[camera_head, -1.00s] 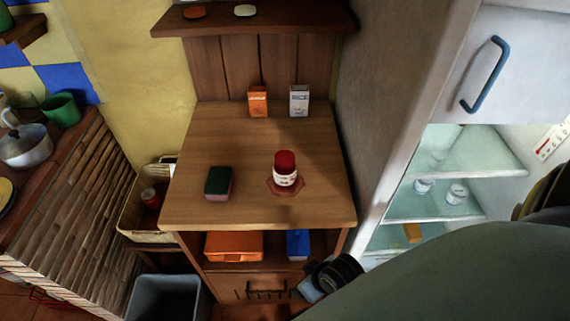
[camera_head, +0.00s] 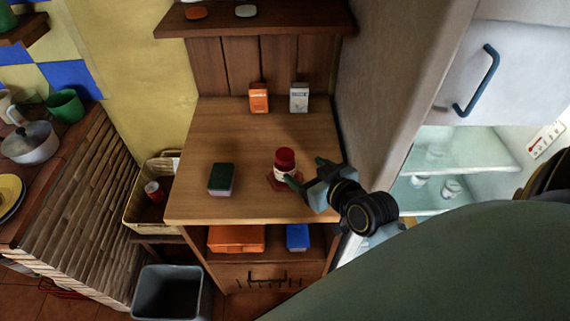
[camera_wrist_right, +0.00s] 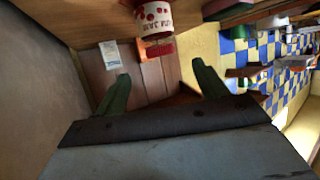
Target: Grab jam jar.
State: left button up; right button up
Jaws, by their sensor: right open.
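The jam jar (camera_head: 284,158) has a red lid and a white label and stands upright on a small reddish patch (camera_head: 281,184) on the wooden cabinet top. In the right wrist view the jar (camera_wrist_right: 154,18) appears upside down at the top edge, partly cut off, with "JAM" on its label. My right gripper (camera_head: 306,171) is just to the right of the jar, its green fingers apart and pointing toward it. In the right wrist view the gap between the fingers (camera_wrist_right: 161,82) is empty, and the jar is beyond it. My left gripper is not in view.
A green-topped sponge (camera_head: 221,178) lies left of the jar. An orange box (camera_head: 258,98) and a white box (camera_head: 299,98) stand at the back. The fridge (camera_head: 385,110) stands open on the right. A grey bin (camera_head: 170,290) is at lower left.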

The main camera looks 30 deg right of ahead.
aim_at(290, 161)
jog(key=x, duration=0.7)
jog(key=shift+w+f, duration=0.15)
jog(key=shift+w, duration=0.1)
jog(key=shift+f+b+x, duration=0.15)
jog(key=shift+b+x, duration=0.1)
jog(key=shift+x, duration=1.05)
jog(key=shift+f+b+x, duration=0.15)
jog(key=shift+b+x, duration=0.1)
jog(key=shift+x, duration=1.05)
jog(key=shift+s, duration=0.1)
